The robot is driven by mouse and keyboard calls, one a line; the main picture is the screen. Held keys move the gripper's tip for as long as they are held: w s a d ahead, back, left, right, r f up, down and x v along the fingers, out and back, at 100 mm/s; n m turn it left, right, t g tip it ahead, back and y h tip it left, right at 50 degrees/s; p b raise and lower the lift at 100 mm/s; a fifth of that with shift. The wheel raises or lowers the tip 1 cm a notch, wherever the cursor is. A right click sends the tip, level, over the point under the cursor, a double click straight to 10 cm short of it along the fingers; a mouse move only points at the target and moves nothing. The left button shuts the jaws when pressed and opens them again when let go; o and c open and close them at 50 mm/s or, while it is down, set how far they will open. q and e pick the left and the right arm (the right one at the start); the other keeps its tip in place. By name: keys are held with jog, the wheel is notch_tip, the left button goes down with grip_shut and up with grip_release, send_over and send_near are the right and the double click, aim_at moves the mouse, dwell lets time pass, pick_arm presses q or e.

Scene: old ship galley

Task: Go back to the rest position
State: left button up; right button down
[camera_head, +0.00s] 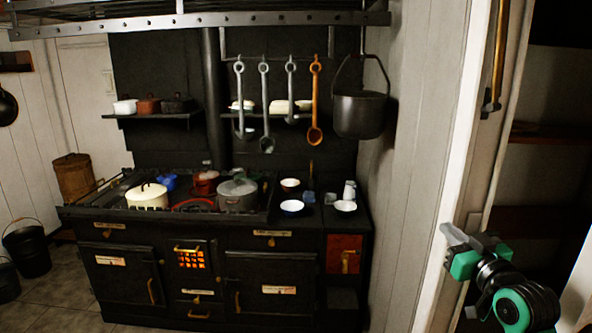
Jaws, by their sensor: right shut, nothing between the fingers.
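My right gripper (455,236) shows at the lower right, in front of the pale door frame. It is grey and green on a black and green arm. Its fingers are shut with nothing between them, and it is well apart from the stove. My left gripper is out of view.
A black stove (205,262) stands ahead with a cream pot (147,196), a grey pot (238,195) and bowls on top. Ladles and a black cauldron (360,113) hang above. The door frame (462,130) is close beside my right gripper. Buckets (27,252) stand on the floor at left.

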jog(key=s+a+f+g, duration=0.2)
jog(key=s+f+g, duration=0.15)
jog(key=f, duration=0.45)
jog(key=s+a+f+g+h, duration=0.1)
jog(key=s+a+f+g, duration=0.1)
jog(key=s+f, duration=0.45)
jog(key=s+a+f+g, duration=0.2)
jog(key=f, duration=0.8)
jog(key=s+a+f+g+h, duration=0.1)
jog(key=s+f+g, duration=0.2)
jog(key=s+f, duration=0.35)
jog(key=s+a+f+g, duration=0.1)
jog(key=s+f+g, duration=0.15)
jog(key=s, duration=0.65)
jog(key=s+a+f+g+h, duration=0.1)
jog(key=s+a+f+g, duration=0.1)
jog(key=s+f, duration=0.45)
notch_tip(320, 180, down, 30)
jog(key=s+g, duration=0.2)
jog(key=s, duration=0.1)
jog(key=s+d+f, duration=0.2)
jog(key=s+f, duration=0.7)
jog(key=s+d+f, duration=0.1)
jog(key=s+f, duration=0.8)
jog(key=shift+s+d+f+g, duration=0.15)
jog(key=shift+d+g, duration=0.2)
jog(key=shift+g, duration=0.05)
